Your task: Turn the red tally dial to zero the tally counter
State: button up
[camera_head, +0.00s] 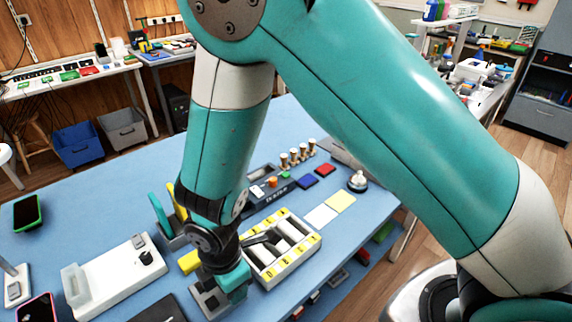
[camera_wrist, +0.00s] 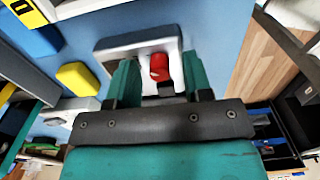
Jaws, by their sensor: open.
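The red tally dial (camera_wrist: 159,67) shows in the wrist view, on the light grey body of the tally counter (camera_wrist: 118,45). My gripper (camera_wrist: 160,78) is open, with one teal finger on each side of the dial. I cannot tell whether either finger touches it. In the head view my gripper (camera_head: 236,284) points down over the tally counter (camera_head: 207,302) at the table's front. There the red dial is hidden behind the gripper.
A white tray with yellow-labelled slots (camera_head: 289,271) stands close to the right of my gripper. A yellow block (camera_head: 189,262) lies just behind the counter. A white device with a black knob (camera_head: 108,283) stands to the left.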

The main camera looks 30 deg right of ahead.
jog(key=n, duration=0.4)
jog(key=shift+n, duration=0.3)
notch_tip(320, 180, up, 18)
jog(key=s+d+r+m+y+p, duration=0.1)
jog(key=s+d+r+m+p, duration=0.1)
jog(key=r+m, duration=0.4)
jog(key=s+d+r+m+y+p, duration=0.2)
jog(key=s+d+r+m+p, duration=0.1)
jog(key=s+d+r+m, duration=0.2)
jog(key=shift+s+d+r+m+p, duration=0.3)
jog(key=shift+d+r+m, duration=0.6)
jog(key=shift+m, duration=0.9)
jog(key=shift+w+a, duration=0.1)
